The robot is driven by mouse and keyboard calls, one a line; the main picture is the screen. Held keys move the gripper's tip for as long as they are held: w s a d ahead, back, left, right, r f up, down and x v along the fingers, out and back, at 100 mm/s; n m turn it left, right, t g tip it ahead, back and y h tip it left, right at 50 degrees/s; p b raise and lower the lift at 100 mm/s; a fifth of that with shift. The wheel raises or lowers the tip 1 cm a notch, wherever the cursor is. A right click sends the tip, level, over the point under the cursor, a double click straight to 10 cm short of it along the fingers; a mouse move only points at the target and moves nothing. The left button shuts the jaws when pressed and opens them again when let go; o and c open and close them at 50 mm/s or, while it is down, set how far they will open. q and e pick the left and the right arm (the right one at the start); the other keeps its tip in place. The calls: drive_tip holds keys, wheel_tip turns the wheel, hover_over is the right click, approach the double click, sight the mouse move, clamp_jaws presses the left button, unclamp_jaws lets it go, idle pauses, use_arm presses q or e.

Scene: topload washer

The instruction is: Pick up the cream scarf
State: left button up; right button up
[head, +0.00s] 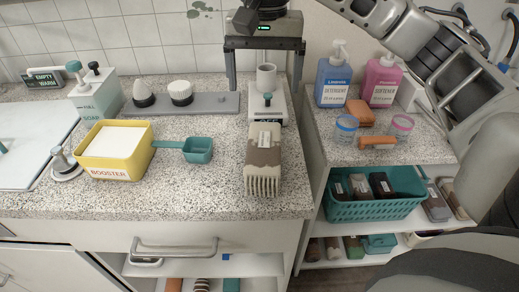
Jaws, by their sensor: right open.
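A folded scarf (263,180) with brown and cream patches and a cream fringe lies on the speckled counter in the head view, near its right end. A small pale label sits on its upper part. The fringe points toward the counter's front edge. My right gripper (265,88) is open, with its two fingers pointing down and spread wide. It is empty and above the far part of the counter, beyond the scarf and apart from it. My left gripper is not in view.
A grey dispenser (266,106) stands just behind the scarf. A yellow booster box (118,164) and teal scoop (198,150) lie to its left. Blue detergent (333,78) and pink softener bottles (381,82) stand on the right unit, above a teal basket (370,208).

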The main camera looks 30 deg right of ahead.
drive_tip(key=b, duration=0.2)
approach(264, 144)
drive_tip(key=f, duration=0.5)
drive_tip(key=shift+w+d+f, duration=0.15)
drive_tip(key=shift+w+d, duration=0.05)
drive_tip(key=shift+w, duration=0.2)
drive_tip(key=shift+s+a+f+p, duration=0.1)
drive_tip(key=shift+s+f+p, duration=0.1)
drive_tip(key=shift+f, duration=0.7)
drive_tip(key=shift+s+a+f+p, duration=0.1)
drive_tip(key=shift+f+p, duration=0.15)
drive_tip(key=shift+f, duration=0.65)
drive_tip(key=shift+s+f+p, duration=0.1)
drive_tip(key=shift+f+p, duration=0.1)
drive_tip(key=shift+f, duration=0.7)
drive_tip(key=c, duration=1.2)
